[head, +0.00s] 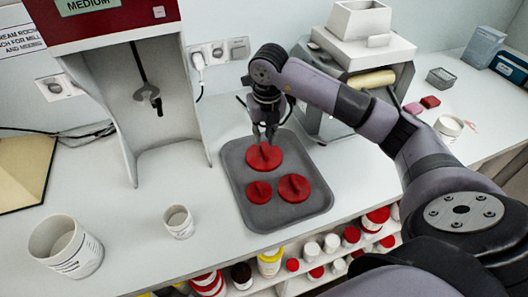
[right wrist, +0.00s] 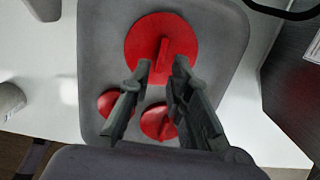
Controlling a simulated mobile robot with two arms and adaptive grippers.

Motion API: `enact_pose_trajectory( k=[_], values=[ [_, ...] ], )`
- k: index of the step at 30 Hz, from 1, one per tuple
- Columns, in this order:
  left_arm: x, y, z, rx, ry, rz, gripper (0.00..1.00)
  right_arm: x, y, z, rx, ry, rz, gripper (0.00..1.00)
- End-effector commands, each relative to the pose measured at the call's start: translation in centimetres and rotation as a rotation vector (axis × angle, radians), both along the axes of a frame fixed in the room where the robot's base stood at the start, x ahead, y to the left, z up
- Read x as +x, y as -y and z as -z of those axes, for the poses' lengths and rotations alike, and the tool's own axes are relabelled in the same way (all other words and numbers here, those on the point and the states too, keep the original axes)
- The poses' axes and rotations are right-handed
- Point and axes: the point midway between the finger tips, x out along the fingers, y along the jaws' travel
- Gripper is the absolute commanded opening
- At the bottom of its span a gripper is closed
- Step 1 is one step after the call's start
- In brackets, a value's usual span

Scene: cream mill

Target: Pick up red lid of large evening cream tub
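Three red lids with raised grip bars lie on a grey tray (head: 244,196). The largest red lid (head: 264,157) is at the tray's far end; it also shows in the right wrist view (right wrist: 185,35). A small lid (head: 259,192) and a medium lid (head: 293,188) lie nearer the front. My right gripper (head: 264,132) points down right over the largest lid. In the right wrist view its open fingers (right wrist: 162,66) appear on either side of the lid's bar; I cannot tell whether they touch it. A large open white tub (head: 88,258) stands at the left. My left gripper is out of view.
A small white tub (head: 179,222) stands left of the tray. A red-and-white mixing machine (head: 120,60) is behind at the left, and a grey-and-white machine (head: 335,125) is behind my right arm. Below the front edge, a shelf holds several jars. The counter around the tray is mostly clear.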

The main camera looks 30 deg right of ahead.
Motion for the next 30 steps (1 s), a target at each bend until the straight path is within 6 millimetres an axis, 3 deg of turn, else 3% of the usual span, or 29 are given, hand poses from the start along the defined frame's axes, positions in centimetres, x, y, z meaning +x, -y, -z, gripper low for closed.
enact_pose_trajectory(
  k=[5,10,15,23,30],
  values=[
    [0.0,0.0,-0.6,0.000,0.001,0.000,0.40,0.0,0.0,1.0,0.001,-0.003,-0.001,0.18],
    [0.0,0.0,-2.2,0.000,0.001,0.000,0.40,0.1,0.3,3.4,0.001,-0.006,0.000,0.18],
    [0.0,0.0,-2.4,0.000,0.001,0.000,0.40,0.5,0.4,5.4,0.001,-0.002,-0.001,0.18],
    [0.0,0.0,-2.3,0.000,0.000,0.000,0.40,0.6,0.4,5.8,0.000,0.001,-0.002,0.18],
    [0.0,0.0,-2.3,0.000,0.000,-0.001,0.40,0.5,0.4,5.8,0.001,0.001,-0.001,0.03]
  ],
)
